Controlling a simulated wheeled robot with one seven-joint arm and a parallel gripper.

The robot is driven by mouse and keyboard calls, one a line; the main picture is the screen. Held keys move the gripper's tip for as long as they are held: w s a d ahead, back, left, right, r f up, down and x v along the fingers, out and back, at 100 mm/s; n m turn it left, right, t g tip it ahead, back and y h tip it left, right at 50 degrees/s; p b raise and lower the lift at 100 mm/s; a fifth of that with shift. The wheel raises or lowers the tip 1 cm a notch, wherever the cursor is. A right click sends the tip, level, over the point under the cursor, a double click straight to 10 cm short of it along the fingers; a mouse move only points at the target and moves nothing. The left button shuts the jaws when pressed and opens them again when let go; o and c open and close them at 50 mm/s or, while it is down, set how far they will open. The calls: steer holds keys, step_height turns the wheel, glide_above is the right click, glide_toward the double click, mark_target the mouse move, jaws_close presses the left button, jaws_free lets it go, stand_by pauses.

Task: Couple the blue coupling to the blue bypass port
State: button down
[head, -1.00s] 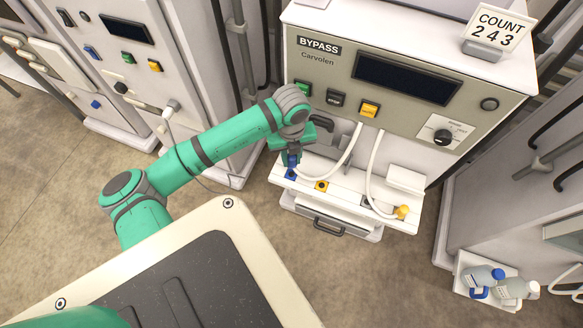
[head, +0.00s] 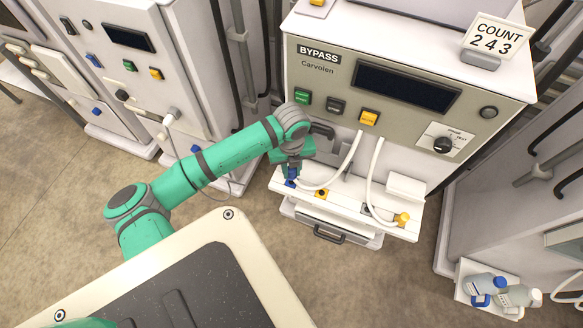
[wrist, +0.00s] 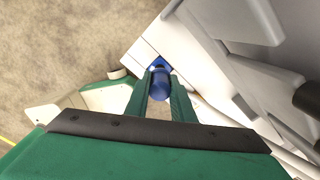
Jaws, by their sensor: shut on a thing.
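The blue coupling (head: 293,173) is at the end of a white hose, at the left end of the white shelf (head: 382,229) on the BYPASS machine. My gripper (head: 291,169) is shut on it from above. In the wrist view the blue coupling (wrist: 160,84) sits between the fingertips of my gripper (wrist: 160,88). The blue bypass port (head: 290,183) shows as a blue square on the shelf just below the coupling, and its blue edge also shows in the wrist view (wrist: 157,63). I cannot tell whether the coupling is seated in the port.
A yellow port (head: 321,194) lies to the right on the shelf. The machine's front panel (head: 330,72) rises behind. Bottles (head: 485,285) stand on a low ledge at the lower right.

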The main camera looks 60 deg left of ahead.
mark_target(291, 177)
steer(key=shift+f, duration=0.85)
steer(key=shift+f, duration=1.6)
stand_by(0.8)
steer(key=c, duration=1.4)
jaws_free()
steer(key=shift+c, duration=0.2)
step_height(291, 177, up, 11)
steer(key=shift+f, duration=0.1)
